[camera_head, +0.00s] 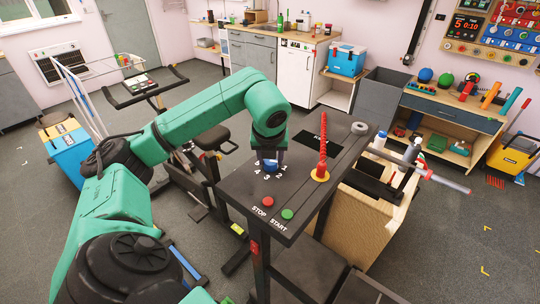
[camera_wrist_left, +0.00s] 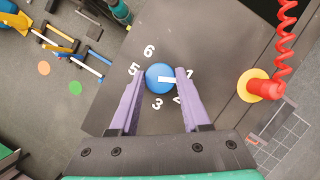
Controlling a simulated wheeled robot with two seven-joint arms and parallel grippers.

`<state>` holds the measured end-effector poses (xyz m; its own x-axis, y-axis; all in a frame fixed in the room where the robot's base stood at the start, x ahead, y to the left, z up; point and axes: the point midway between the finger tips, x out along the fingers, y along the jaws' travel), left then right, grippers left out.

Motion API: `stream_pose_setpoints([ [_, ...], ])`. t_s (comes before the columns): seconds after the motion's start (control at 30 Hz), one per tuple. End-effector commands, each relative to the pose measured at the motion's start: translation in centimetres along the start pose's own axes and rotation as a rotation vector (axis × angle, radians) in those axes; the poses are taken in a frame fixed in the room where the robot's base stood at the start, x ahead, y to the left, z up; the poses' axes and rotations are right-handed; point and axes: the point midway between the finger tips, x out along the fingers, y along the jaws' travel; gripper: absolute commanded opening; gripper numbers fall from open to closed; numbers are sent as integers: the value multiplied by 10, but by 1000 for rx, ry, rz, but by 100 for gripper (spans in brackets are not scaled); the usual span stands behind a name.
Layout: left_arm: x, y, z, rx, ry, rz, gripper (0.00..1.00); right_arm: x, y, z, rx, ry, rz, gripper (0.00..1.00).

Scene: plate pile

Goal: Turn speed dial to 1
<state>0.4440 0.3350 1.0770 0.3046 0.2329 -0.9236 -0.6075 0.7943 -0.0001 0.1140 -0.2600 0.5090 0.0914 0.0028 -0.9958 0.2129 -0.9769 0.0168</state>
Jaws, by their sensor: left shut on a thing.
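The speed dial (camera_wrist_left: 156,77) is a round blue knob with a white pointer, set in the dark table top (camera_wrist_left: 107,118). White numbers ring it. In the left wrist view the pointer faces right, toward the gap between the 1 and the 2, partly against the right finger. My left gripper (camera_wrist_left: 157,82) is shut on the dial, with a purple finger on either side. The 4 is hidden in that view. In the head view my left gripper (camera_head: 270,163) reaches down onto the blue dial (camera_head: 270,168). My right gripper is not in view.
On the same table are a red STOP button (camera_head: 268,201), a green START button (camera_head: 287,214) and a red spiral post (camera_head: 322,150) on a yellow base. A grey rod (camera_head: 442,179) sticks out at the right. An exercise bike (camera_head: 215,138) stands left of the table.

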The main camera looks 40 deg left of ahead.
Motion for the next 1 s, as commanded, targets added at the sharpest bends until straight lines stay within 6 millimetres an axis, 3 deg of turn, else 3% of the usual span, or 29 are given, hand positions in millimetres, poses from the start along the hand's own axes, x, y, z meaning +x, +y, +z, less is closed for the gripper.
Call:
stream_pose_setpoints([
  [0.3, -1, -1, 0, -129, 0, 52, 0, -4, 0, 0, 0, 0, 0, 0],
  [0.87, 1, -1, 0, -158, 2, 66, 0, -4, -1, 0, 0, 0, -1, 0],
  [0.9, 1, -1, 0, -157, 2, 66, 62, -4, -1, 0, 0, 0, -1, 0],
  [0.93, 1, -1, 0, -157, 2, 66, 74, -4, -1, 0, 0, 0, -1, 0],
  [1.0, 0, -1, 0, -157, 2, 65, 77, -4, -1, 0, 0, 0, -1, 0],
])
